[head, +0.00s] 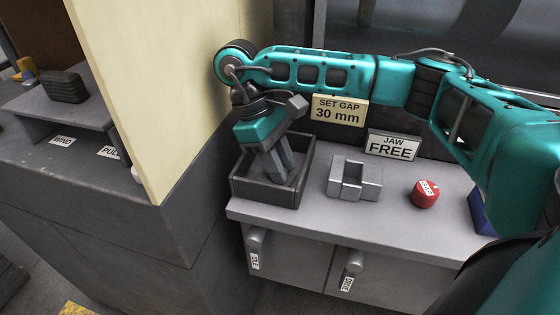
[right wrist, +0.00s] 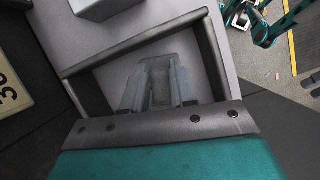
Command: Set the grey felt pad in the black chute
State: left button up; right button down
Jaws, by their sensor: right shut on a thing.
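My right gripper (head: 284,172) points down inside a dark, open-topped box (head: 266,193), the black chute, on the grey cabinet top. The right wrist view shows the gripper (right wrist: 160,88) with its fingers within the dark walls of the chute (right wrist: 140,42). It is shut on a small grey piece (right wrist: 160,80), the grey felt pad, between the fingertips. In the head view the fingers and the box wall hide the pad. I cannot tell whether the pad touches the chute floor. My left gripper is in neither view.
A grey metal block with a slot (head: 354,178) stands right of the chute, then a red cylinder (head: 425,194). Signs (head: 338,111) reading "SET GAP 30 mm" and "JAW FREE" stand behind. A cream panel (head: 165,75) rises close on the left.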

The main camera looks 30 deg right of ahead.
jog(key=c, duration=0.8)
grip_release()
pick_arm(q)
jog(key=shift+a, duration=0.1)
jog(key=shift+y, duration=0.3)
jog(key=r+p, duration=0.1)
jog(key=p, duration=0.1)
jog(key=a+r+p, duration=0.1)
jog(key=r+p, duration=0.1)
jog(key=p, duration=0.1)
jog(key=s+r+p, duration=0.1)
jog(key=p, duration=0.1)
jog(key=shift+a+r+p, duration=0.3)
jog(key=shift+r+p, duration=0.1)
pick_arm(e)
notch_tip(320, 180, up, 20)
